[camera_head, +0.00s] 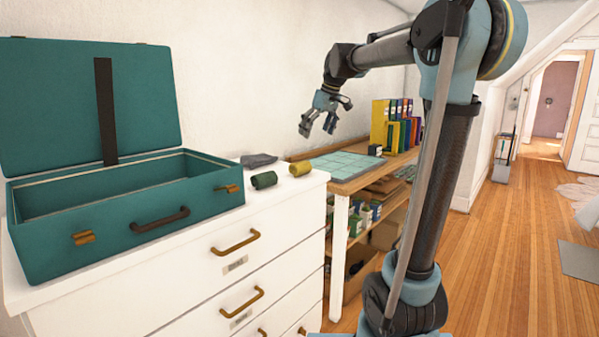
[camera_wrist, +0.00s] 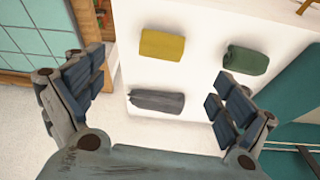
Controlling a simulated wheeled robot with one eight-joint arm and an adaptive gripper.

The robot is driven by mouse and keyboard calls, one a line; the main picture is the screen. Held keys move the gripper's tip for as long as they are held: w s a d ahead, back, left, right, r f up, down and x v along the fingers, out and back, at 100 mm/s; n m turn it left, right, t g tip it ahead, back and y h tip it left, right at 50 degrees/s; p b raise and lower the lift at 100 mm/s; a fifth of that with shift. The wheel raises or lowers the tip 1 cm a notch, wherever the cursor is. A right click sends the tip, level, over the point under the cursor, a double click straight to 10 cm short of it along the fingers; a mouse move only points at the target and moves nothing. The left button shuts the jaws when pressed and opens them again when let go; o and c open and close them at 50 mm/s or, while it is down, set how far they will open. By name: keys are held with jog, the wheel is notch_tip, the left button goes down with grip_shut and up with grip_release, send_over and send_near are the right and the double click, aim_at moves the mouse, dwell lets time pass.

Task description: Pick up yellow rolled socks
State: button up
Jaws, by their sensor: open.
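The yellow rolled socks (camera_head: 299,168) lie on the white dresser top near its right corner. In the wrist view the yellow socks (camera_wrist: 162,45) lie ahead of my gripper, between the lines of its two fingers and apart from them. My gripper (camera_head: 325,115) is open and empty, held in the air above and to the right of the dresser's end. In the wrist view its fingers (camera_wrist: 155,98) are spread wide.
Green rolled socks (camera_head: 264,180) and a dark grey folded item (camera_head: 258,160) lie close to the yellow socks. An open teal suitcase (camera_head: 120,235) fills the dresser's left part. A table with a cutting mat (camera_head: 335,165) stands to the right, with binders (camera_head: 393,125) behind.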

aim_at(301, 161)
jog(key=x, duration=0.4)
jog(key=w+a+x, duration=0.1)
jog(key=x, duration=0.3)
jog(key=r+x, duration=0.1)
jog(key=x, duration=0.3)
jog(key=shift+w+a, duration=0.2)
jog(key=shift+w, duration=0.15)
jog(key=shift+s+a+x, duration=0.15)
jog(key=shift+x, duration=1.2)
jog(key=shift+s+a+x, duration=0.1)
jog(key=shift+s+x, duration=0.05)
jog(key=shift+x, duration=1.25)
jog(key=shift+c, duration=0.3)
jog(key=c, duration=1)
